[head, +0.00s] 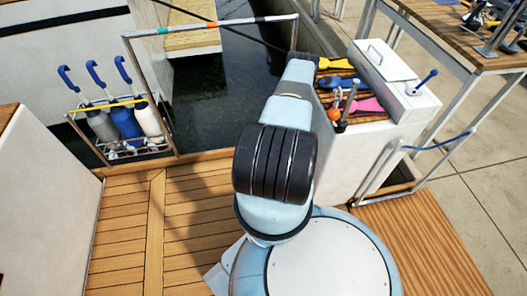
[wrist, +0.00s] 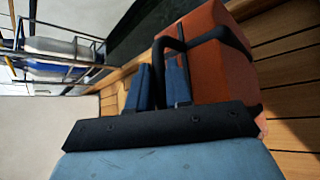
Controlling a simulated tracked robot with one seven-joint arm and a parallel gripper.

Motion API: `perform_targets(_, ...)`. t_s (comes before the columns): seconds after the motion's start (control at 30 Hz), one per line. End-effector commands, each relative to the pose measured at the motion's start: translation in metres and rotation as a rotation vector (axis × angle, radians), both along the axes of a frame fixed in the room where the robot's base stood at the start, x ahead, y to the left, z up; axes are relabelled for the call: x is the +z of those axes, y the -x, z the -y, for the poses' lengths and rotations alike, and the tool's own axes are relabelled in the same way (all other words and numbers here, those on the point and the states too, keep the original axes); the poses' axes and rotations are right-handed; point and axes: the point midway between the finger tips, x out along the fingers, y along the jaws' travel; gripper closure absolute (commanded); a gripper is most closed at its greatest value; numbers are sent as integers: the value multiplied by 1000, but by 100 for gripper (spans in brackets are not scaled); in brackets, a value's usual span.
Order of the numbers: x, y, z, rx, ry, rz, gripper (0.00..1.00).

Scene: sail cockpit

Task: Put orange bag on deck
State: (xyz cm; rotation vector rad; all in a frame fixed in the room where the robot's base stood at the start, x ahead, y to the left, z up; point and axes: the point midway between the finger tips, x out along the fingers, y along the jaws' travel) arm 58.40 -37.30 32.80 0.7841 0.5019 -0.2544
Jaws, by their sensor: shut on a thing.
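In the wrist view, my gripper (wrist: 160,68) is shut on the black handle of the orange bag (wrist: 222,78). The handle passes at the blue fingertips, and the bag's orange body lies just beyond and to the right of them, tilted in the picture. The lower part of the bag is hidden behind my gripper. The deck (head: 125,235) is slatted wood in the head view, and its planks also show beside the bag in the wrist view (wrist: 290,55). I cannot tell whether the bag touches it. The head view shows neither bag nor gripper.
A wire rack (head: 130,148) with blue-handled bottles stands at the deck's left edge, beside a metal rail (head: 215,24). A white counter (head: 400,112) with colourful tools is at right. A wooden table (head: 470,35) stands behind it. Deck at left is clear.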

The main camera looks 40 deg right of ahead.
Motion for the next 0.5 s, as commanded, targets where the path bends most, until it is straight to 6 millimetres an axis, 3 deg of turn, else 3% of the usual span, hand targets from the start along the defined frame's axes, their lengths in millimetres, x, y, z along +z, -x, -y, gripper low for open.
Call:
perform_targets(0.2,-29,-19,11,2,0,0,100)
perform_targets(0.5,-42,-29,18,1,-1,0,100)
